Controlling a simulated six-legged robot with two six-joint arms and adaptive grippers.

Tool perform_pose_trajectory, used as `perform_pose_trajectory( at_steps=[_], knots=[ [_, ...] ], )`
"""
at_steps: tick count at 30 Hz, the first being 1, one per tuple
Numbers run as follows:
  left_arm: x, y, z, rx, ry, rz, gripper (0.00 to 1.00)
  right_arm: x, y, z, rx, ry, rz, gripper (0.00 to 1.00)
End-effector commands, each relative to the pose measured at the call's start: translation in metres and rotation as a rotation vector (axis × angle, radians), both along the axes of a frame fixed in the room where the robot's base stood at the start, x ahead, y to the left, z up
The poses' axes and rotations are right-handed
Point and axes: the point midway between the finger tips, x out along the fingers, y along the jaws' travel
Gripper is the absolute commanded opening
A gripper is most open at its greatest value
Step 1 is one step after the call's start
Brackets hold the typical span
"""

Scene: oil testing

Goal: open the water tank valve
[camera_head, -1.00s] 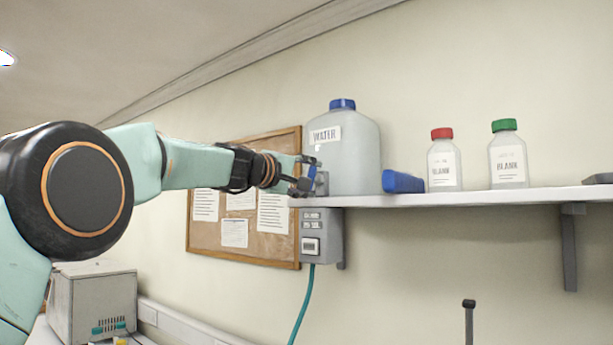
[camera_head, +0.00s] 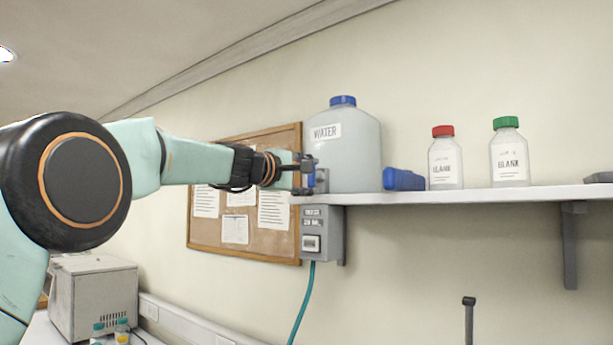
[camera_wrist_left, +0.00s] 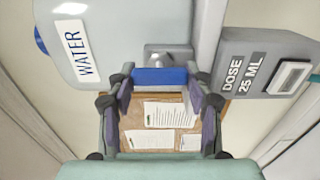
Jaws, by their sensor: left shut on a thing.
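The water tank (camera_head: 348,155) is a pale translucent jug with a blue cap and a WATER label, standing at the left end of the shelf. It also shows in the left wrist view (camera_wrist_left: 120,25), turned on its side. Its valve has a blue handle (camera_wrist_left: 160,76) on a grey body (camera_wrist_left: 168,55), at the tank's lower left. In the head view the blue handle (camera_head: 309,178) is partly covered by the fingers. My left gripper (camera_head: 305,174) is shut on the blue handle, with a finger at each end of it in the wrist view (camera_wrist_left: 160,88). My right gripper is not in view.
A grey dosing box (camera_head: 321,235) labelled DOSE 25 ML hangs under the shelf (camera_head: 450,198), with a teal hose below. A blue object (camera_head: 403,180), a red-capped bottle (camera_head: 444,160) and a green-capped bottle (camera_head: 509,155) stand on the shelf. A corkboard (camera_head: 270,245) is behind.

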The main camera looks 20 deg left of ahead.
Motion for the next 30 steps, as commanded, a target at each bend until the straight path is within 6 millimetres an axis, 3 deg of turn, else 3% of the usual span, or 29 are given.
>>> perform_pose_trajectory(
  at_steps=[4,5,12,23,30],
  knots=[
    [0.001,-0.003,-0.005,0.002,0.009,-0.007,0.20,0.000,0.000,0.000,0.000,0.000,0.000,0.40],
    [0.001,-0.003,-0.005,0.002,0.009,-0.007,0.54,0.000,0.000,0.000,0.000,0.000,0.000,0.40],
    [0.001,-0.002,-0.002,0.001,0.004,-0.003,0.75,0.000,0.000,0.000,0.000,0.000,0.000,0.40],
    [-0.001,0.000,0.000,0.000,0.000,0.000,0.75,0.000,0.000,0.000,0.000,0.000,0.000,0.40],
    [-0.019,0.007,0.002,-0.002,0.000,0.000,0.75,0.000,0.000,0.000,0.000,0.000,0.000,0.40]
  ],
)
